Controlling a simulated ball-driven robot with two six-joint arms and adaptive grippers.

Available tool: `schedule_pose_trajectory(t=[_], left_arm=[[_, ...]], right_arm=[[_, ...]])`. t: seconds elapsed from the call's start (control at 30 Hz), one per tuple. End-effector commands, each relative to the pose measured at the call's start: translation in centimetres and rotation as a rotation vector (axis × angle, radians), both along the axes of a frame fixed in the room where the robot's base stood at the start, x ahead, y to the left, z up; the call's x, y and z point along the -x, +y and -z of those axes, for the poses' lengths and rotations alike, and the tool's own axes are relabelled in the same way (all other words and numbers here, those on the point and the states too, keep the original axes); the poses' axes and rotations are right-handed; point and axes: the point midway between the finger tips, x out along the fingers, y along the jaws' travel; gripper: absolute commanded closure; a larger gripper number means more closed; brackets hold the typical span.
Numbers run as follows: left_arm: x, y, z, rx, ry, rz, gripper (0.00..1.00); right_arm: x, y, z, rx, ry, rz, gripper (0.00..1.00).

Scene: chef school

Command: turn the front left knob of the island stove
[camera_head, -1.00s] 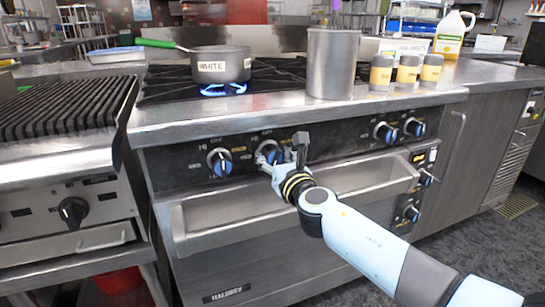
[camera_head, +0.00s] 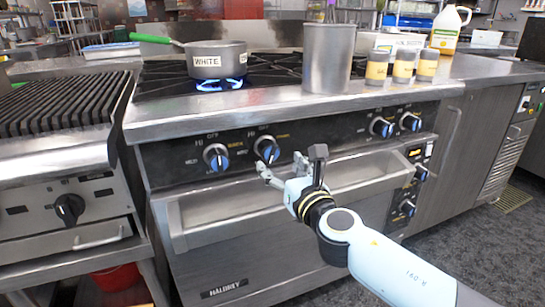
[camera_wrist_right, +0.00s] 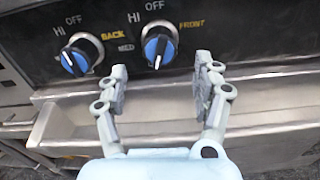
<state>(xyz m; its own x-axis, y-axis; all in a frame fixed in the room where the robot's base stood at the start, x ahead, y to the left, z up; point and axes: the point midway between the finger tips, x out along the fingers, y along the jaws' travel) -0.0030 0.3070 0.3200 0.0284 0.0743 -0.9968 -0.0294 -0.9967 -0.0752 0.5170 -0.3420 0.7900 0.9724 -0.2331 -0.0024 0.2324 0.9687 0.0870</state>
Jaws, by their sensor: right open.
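The front left knob (camera_head: 266,149) is the second from the left on the stove's dark panel; it is black with a blue face and labelled FRONT in the wrist view (camera_wrist_right: 159,46). Its white pointer is tilted off upright. My right gripper (camera_head: 280,163) is open and empty, just below and in front of this knob, not touching it. In the wrist view its fingers (camera_wrist_right: 160,70) stand wide apart below the knob. The island stove (camera_head: 300,115) has a blue flame (camera_head: 220,85) burning under a pot. My left gripper is out of view.
A BACK-labelled knob (camera_head: 216,157) sits close on the left; two more knobs (camera_head: 381,126) are to the right. A steel ledge (camera_head: 235,205) juts out below the panel. A pot marked WHITE (camera_head: 230,57), a steel pot (camera_head: 328,60) and shakers (camera_head: 403,66) stand on top.

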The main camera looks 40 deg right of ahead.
Motion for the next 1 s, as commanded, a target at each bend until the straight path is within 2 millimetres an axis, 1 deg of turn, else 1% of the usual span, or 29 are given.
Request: schedule_pose_trajectory(t=[0.03,0.1,0.2,0.3,0.9,0.97,1.0], left_arm=[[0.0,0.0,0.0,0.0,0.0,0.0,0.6],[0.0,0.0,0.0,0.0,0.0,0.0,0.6],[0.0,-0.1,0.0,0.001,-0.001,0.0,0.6],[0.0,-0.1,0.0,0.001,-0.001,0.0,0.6],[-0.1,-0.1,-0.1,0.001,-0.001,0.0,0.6],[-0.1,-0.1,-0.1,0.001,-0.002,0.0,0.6],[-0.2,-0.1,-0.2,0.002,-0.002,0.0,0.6]], right_arm=[[1.1,0.3,0.1,0.0,0.002,0.0,0.33],[2.3,0.6,0.1,0.0,0.002,0.0,0.33],[3.6,0.9,0.1,0.0,0.001,0.0,0.33],[4.3,1.1,0.0,-0.001,0.001,0.0,0.33],[4.6,1.1,0.0,-0.001,0.001,0.0,0.33],[4.7,1.1,0.6,-0.004,0.013,0.003,0.33],[4.9,1.0,1.5,-0.011,0.031,0.006,0.33]])
